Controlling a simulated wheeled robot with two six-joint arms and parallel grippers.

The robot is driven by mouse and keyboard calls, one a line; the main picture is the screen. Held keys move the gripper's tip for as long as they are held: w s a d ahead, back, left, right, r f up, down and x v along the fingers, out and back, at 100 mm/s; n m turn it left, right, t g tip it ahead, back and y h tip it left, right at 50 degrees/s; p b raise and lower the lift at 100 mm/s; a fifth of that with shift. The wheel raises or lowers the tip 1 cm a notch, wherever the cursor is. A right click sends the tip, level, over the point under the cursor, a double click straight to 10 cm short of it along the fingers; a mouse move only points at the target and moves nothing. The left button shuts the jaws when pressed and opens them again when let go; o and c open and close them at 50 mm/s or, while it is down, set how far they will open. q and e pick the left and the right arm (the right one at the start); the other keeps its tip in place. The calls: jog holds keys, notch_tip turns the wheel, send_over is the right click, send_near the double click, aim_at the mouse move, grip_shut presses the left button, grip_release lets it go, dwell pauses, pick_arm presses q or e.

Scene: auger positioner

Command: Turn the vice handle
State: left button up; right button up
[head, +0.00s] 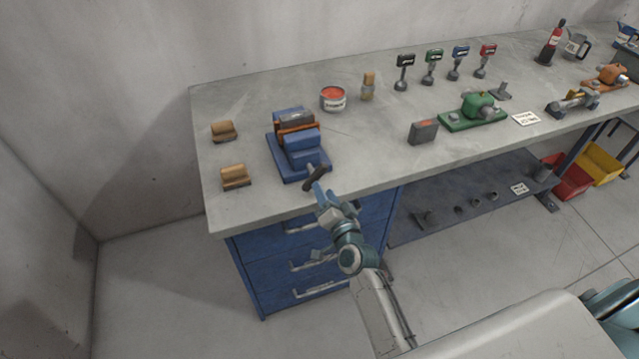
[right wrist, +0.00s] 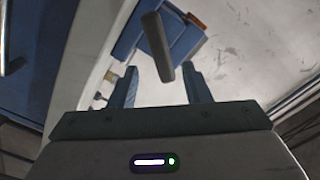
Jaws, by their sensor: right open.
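The blue vice (head: 302,160) with orange and grey parts stands near the left end of the workbench. Its dark handle (head: 315,178) sticks out at the bench's front edge and is tilted. In the right wrist view the handle (right wrist: 157,47) is a dark bar, its lower end lying between the fingertips in the picture. My right gripper (head: 334,197) is open, just in front of the handle. Its two blue fingers (right wrist: 160,72) show apart in the wrist view, and I cannot tell whether either touches the handle. My left gripper is not in view.
Two wooden blocks (head: 235,177) lie left of the vice on the workbench (head: 260,214). A red-topped tin (head: 333,99) and a small bottle (head: 368,87) stand behind it. A grey box (head: 423,132) is to the right. Blue drawers (head: 270,262) with handles are below.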

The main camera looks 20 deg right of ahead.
aim_at(319, 176)
jog(key=shift+s+b, duration=0.45)
jog(key=shift+s, duration=1.6)
jog(key=shift+d, duration=0.1)
jog(key=c, duration=0.6)
jog(key=shift+w+f+n+b, duration=0.1)
jog(key=shift+n+b, duration=0.35)
jog(key=shift+n, duration=0.15)
grip_shut()
jog(key=w+a+r+n+t+y+b, duration=0.1)
jog(key=w+a+r+n+y+b, duration=0.2)
jog(key=n, duration=0.8)
jog(key=w+a+r+n+t+y+b, duration=0.1)
jog(key=w+r+n+y, duration=0.3)
jog(key=n, duration=0.7)
jog(key=shift+h, duration=0.8)
jog(key=shift+w+d+f+b, duration=0.35)
jog(key=shift+d+f, duration=0.5)
jog(key=shift+f, duration=0.15)
jog(key=shift+w+d+f+b, duration=0.25)
jog(key=shift+w+d+f, duration=0.1)
jog(key=shift+d+f, duration=0.55)
